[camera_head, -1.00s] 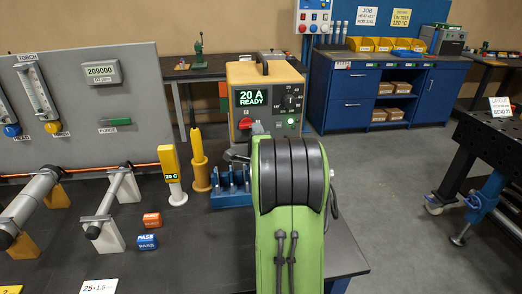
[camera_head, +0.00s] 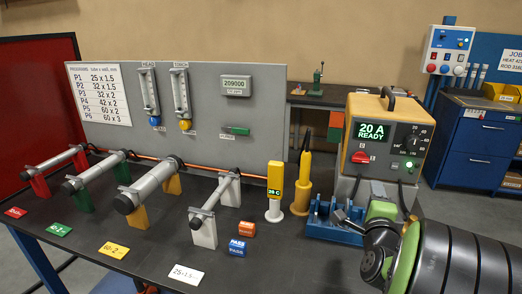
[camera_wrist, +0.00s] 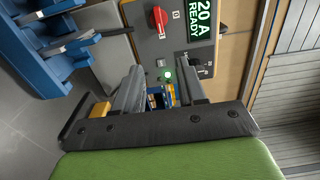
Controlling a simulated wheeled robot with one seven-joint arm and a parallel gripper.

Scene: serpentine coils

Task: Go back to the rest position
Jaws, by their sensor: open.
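My gripper (camera_wrist: 160,88) is open and empty in the wrist view, its two grey fingers apart and pointing at the front of the orange power box (camera_wrist: 222,40). In the head view my green and black arm fills the lower right, beside the blue rack (camera_head: 325,232) and in front of the orange power box (camera_head: 386,142). The fingers are hard to make out there. The box display reads "20 A READY", with a red knob and a lit green button.
A grey panel (camera_head: 205,95) stands behind. A blue cabinet (camera_head: 462,140) is at the right, across open floor.

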